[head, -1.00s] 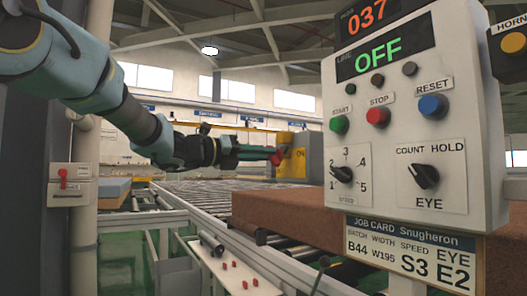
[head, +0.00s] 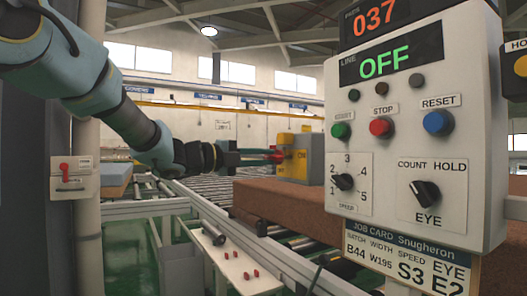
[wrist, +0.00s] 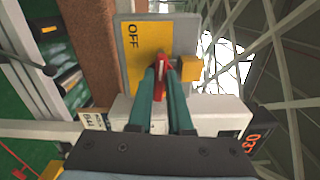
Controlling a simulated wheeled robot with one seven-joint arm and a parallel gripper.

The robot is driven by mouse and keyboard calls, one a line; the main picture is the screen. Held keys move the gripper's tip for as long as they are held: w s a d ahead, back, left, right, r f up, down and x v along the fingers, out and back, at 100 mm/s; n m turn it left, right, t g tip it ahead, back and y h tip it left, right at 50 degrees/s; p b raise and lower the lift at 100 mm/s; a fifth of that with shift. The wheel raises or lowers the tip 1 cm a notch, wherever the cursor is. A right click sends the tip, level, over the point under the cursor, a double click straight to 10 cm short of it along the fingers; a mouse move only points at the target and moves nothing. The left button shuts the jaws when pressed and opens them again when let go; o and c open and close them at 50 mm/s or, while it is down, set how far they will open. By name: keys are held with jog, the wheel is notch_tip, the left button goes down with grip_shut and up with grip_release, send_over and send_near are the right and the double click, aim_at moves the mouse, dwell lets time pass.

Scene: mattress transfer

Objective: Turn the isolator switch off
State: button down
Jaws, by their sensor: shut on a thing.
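The isolator switch is a grey box (head: 317,150) with a yellow plate (head: 297,160) on its face, standing beyond the brown mattress in the head view. In the wrist view its yellow plate (wrist: 150,48) carries the word OFF. A red handle (wrist: 162,68) stands out from that plate. My gripper (wrist: 162,82) is shut on the red handle, with one green finger on each side of it. In the head view my gripper (head: 268,156) reaches the switch from the left. The fingers hide part of the handle, so its exact angle is hard to read.
A control panel (head: 480,130) fills the right, its display reading OFF. A brown mattress (head: 300,205) lies on the roller conveyor (head: 205,188). A small white box with a red lever (head: 75,178) is on the left post. A yellow block (wrist: 189,68) sits beside the handle.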

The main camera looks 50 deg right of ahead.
jog(key=shift+f+n+p, duration=0.1)
jog(key=shift+n+p, duration=0.2)
jog(key=shift+n, duration=0.4)
jog(key=c, duration=0.8)
grip_release()
jog(key=shift+c, duration=0.2)
jog(key=shift+a, duration=0.1)
jog(key=b+v, duration=0.1)
jog(key=v, duration=0.9)
jog(key=shift+w+a, duration=0.2)
jog(key=shift+a, duration=0.1)
